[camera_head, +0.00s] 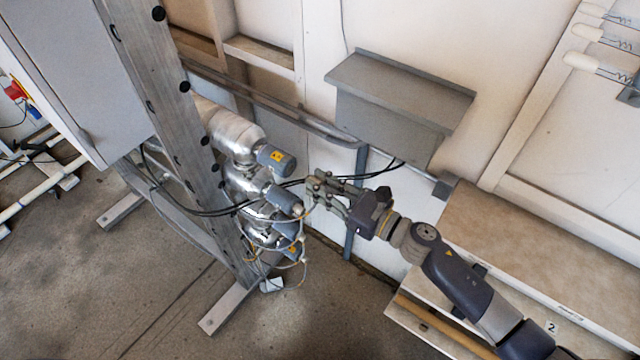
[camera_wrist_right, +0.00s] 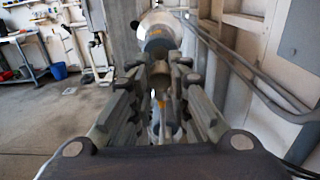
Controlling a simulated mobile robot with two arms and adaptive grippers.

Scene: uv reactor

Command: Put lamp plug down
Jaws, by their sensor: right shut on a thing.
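My right gripper (camera_head: 318,188) reaches in from the right, with its fingertips close beside the reactor's lamp ends. It also shows in the right wrist view (camera_wrist_right: 158,75), its fingers closed around a small part between them. I take this part to be the lamp plug (camera_wrist_right: 163,100); it is mostly hidden by the fingers, with a bit of yellow showing. The reactor's silvery tubes (camera_head: 232,135) end in grey-blue caps, the top cap (camera_head: 276,158) bearing a yellow label. Thin pale cables (camera_head: 303,262) hang in loops below the gripper. My left gripper is out of view.
A grey metal post (camera_head: 190,130) stands left of the tubes. Black cables (camera_head: 225,209) cross near my right gripper. A grey wall box (camera_head: 395,105) is behind it. A brown-topped bench (camera_head: 530,235) is at the right, its visible top clear. White lamps (camera_head: 597,66) hang on the wall.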

